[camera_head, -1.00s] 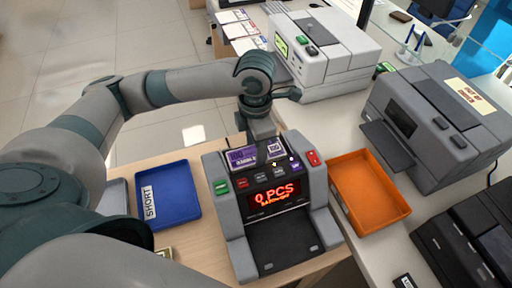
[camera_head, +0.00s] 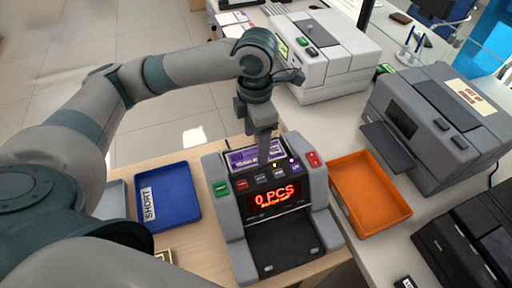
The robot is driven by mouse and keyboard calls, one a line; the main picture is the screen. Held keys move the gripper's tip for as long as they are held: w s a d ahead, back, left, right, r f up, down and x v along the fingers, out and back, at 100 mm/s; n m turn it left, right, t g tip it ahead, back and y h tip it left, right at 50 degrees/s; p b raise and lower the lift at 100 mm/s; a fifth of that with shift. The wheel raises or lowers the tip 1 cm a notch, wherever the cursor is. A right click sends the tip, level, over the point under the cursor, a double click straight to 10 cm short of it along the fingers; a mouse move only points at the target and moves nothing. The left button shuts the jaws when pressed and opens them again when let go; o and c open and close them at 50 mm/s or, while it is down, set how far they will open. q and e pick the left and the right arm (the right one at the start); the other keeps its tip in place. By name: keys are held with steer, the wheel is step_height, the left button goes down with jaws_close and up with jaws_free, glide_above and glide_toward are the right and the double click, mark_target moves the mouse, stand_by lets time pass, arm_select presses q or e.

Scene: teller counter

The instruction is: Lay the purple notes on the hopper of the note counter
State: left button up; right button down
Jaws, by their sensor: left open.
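The purple notes (camera_head: 242,158) lie at the top back of the grey note counter (camera_head: 228,211), on its hopper, behind the row of coloured buttons. The counter's red display reads "0 PCS". My left gripper (camera_head: 265,154) reaches down from above over the hopper. It is open, and its fingers overlap the notes in the picture, hiding part of them. Whether a finger still touches the notes is not clear. My right gripper is not in view.
A blue tray marked SHORT (camera_head: 176,207) lies left of the counter, an orange tray (camera_head: 376,203) right of it. A white machine (camera_head: 325,60) stands behind. A grey printer-like machine (camera_head: 440,115) and a black one (camera_head: 470,235) stand at the right.

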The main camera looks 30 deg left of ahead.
mark_target(256, 155)
arm_select(q)
step_height(256, 155, up, 8)
steer(key=shift+f+b, duration=0.15)
steer(key=shift+b, duration=0.15)
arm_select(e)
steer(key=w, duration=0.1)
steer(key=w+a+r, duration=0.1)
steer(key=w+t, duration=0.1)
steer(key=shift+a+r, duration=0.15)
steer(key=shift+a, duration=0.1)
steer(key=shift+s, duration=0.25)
